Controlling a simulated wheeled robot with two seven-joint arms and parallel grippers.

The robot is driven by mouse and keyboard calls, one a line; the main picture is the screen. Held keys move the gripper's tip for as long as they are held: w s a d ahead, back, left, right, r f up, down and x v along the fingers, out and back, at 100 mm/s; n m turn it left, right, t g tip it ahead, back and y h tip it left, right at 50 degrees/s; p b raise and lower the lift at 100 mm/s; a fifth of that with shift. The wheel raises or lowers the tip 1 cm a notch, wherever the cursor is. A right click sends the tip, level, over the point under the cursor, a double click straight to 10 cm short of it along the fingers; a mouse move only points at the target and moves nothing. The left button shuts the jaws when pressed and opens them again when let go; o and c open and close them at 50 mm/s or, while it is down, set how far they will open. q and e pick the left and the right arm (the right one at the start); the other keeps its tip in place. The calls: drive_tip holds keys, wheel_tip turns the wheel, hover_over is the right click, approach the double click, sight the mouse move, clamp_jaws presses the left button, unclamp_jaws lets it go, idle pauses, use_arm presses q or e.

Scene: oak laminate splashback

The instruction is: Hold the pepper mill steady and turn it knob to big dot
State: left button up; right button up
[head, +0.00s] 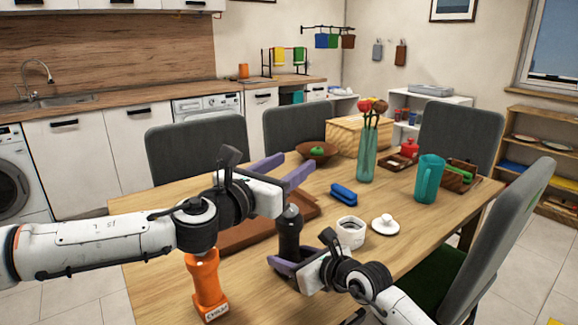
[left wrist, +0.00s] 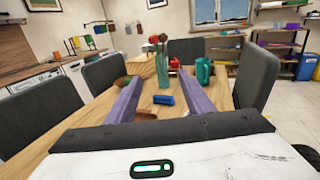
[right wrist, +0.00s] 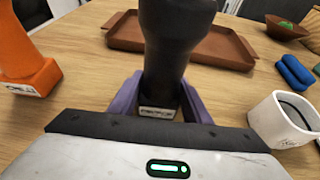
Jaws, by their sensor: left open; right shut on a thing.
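The black mill (head: 289,238), which I take as the pepper mill, stands upright on the table; it also shows in the right wrist view (right wrist: 170,45). My right gripper (head: 291,262) is shut around its lower body, one purple finger on each side (right wrist: 158,98). A small pale label (right wrist: 157,113) on its base is too blurred to read. My left gripper (head: 291,172) is open and empty just above the mill's top, its fingers (left wrist: 173,95) pointing across the table. The knob's dots cannot be made out.
An orange mill (head: 205,285) stands left of the black one. A brown tray (head: 240,235) lies behind. A glass vase (head: 367,155) and teal jug (head: 428,180) stand farther back.

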sight(286, 214)
idle(0.3)
use_arm(q)
drive_tip(key=s+a+f+n+t+y, duration=0.2)
drive_tip(key=s+f+n+t+y, duration=0.3)
drive_tip(key=s+f, duration=0.6)
drive_tip(key=w, duration=0.3)
drive_tip(key=w+d+g+y, duration=0.1)
drive_tip(key=w, duration=0.3)
drive_tip(key=w+d+r+g, duration=0.1)
drive_tip(key=w, duration=0.3)
drive_tip(key=shift+y, duration=0.3)
drive_tip(key=c, duration=1.1)
drive_tip(key=shift+o, duration=0.2)
drive_tip(key=shift+a+m, duration=0.1)
drive_tip(key=shift+m, duration=0.2)
